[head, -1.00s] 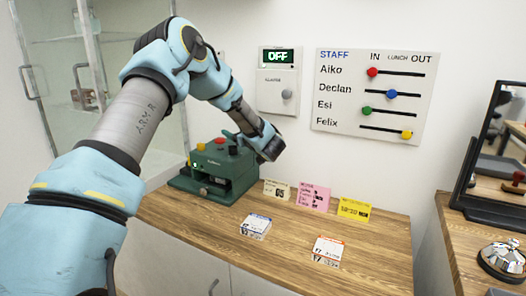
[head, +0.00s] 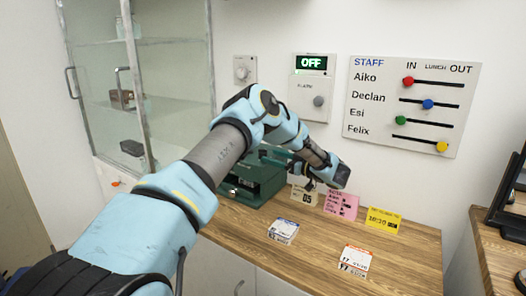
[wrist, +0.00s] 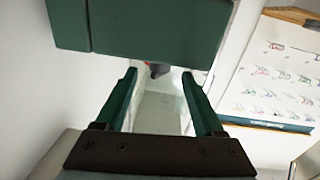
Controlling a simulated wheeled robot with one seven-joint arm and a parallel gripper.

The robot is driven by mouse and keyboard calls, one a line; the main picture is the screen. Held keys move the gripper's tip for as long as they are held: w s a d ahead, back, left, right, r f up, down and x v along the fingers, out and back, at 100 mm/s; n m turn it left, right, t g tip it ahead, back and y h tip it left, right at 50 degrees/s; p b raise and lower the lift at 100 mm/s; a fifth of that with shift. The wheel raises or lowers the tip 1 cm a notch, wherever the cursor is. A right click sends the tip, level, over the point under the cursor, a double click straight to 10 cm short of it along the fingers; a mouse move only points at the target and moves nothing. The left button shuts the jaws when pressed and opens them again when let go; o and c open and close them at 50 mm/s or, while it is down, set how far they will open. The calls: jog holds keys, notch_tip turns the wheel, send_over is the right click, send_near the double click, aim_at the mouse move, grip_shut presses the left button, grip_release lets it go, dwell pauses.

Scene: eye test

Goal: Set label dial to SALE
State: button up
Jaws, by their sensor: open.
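The green machine (head: 268,188) stands at the left back of the wooden counter, and my arm hides much of it, including its top and left side. I cannot make out a dial marked SALE in any view. In the wrist view a dark green body (wrist: 150,28), probably this machine, fills the top. My gripper (wrist: 158,75) is open, its two green fingers apart below that body. A small dark knob-like part (wrist: 159,70) with some red shows between the fingertips; I cannot tell if it is the dial. No contact is visible.
A beige card (head: 303,195), a pink card (head: 341,206) and a yellow card (head: 382,219) stand along the counter's back. Two small white label blocks lie in front (head: 283,231) (head: 355,261). The wall holds a dial (head: 243,69), an OFF panel (head: 312,88) and a staff board (head: 412,107).

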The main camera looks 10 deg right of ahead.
aim_at(266, 154)
jog(key=shift+p+x, duration=0.7)
jog(key=shift+x, duration=2.05)
jog(key=shift+c, duration=0.3)
grip_shut()
